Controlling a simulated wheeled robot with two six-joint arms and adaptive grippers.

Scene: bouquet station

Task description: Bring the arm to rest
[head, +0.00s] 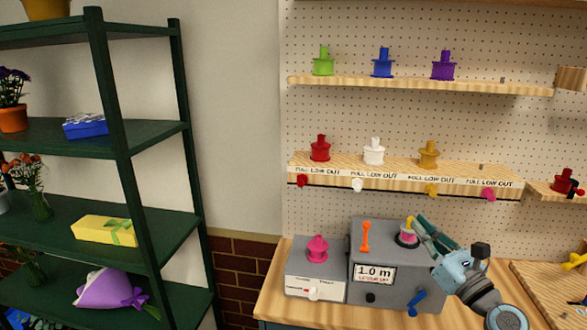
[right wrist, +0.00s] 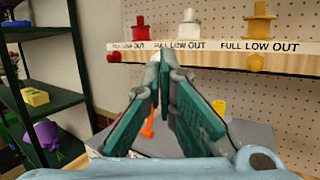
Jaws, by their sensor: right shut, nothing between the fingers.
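My right gripper (head: 420,224) comes in from the lower right, above the right part of the grey machine (head: 384,275). Its teal fingers are shut and empty; in the right wrist view the fingertips (right wrist: 162,66) meet. Just left of the fingertips in the head view, a small yellow-topped spool (head: 408,235) sits on top of the machine. I cannot tell whether the fingers touch it. My left gripper is not in view.
An orange lever (head: 365,236) and a blue lever (head: 417,302) are on the machine. A pink spool (head: 317,248) stands on the grey box at left. Shelves above hold red (head: 320,148), white (head: 374,151) and gold (head: 428,154) spools. A dark green rack (head: 120,130) stands left.

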